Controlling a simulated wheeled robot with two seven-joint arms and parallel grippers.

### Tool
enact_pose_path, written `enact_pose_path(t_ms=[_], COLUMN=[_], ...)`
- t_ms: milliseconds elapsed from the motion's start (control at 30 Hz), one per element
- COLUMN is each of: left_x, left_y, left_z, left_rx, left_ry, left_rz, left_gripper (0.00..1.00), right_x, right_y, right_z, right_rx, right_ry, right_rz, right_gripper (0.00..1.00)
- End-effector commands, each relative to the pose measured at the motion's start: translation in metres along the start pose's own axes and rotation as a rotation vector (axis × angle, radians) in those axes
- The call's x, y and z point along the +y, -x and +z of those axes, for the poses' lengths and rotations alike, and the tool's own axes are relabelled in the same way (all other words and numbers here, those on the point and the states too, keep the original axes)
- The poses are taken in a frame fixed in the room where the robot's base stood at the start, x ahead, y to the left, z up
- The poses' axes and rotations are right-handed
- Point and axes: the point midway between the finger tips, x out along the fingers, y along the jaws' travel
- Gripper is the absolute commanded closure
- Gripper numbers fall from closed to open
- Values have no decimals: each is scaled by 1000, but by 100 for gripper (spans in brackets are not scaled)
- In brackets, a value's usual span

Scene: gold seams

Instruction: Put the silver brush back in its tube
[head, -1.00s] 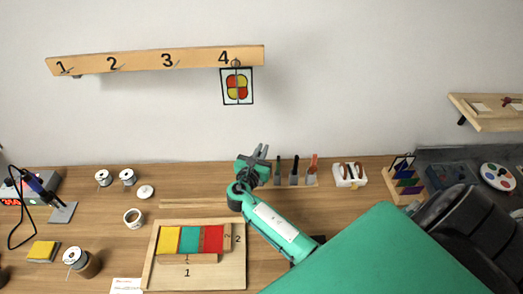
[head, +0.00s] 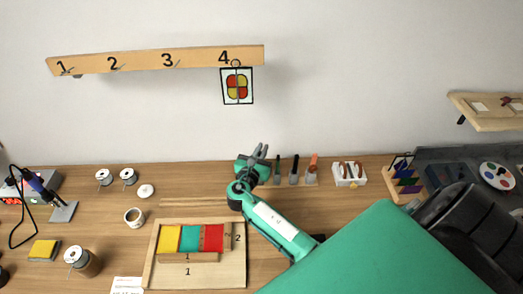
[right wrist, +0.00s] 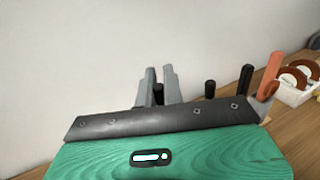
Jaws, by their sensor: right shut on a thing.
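My right gripper (head: 259,151) is at the left end of a row of upright tools at the back of the table, against the pale wall. In the right wrist view its two grey fingers (right wrist: 158,86) are shut on a narrow dark thing (right wrist: 158,94), which I take to be the silver brush. Most of it is hidden by the fingers and the dark gripper edge. I cannot make out its tube or whether the thing touches anything below. My left gripper is not in view.
Right of the gripper stand a dark-handled tool (head: 277,170), a black-handled tool (head: 294,170) and an orange-handled tool (head: 312,168), close together. A white holder (head: 350,183) is further right. A wooden board (head: 205,276) with coloured pieces lies in front.

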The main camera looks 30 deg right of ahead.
Motion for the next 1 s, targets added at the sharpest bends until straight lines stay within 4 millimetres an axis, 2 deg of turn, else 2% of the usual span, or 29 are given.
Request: enact_pose_path(t_ms=[1000], left_x=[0], left_y=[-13], left_z=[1], left_rx=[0], left_ry=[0], left_rz=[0], left_gripper=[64], right_x=[0], right_y=[0], right_z=[-20], right_rx=[0], right_ry=[-1], right_rz=[0], right_gripper=[100])
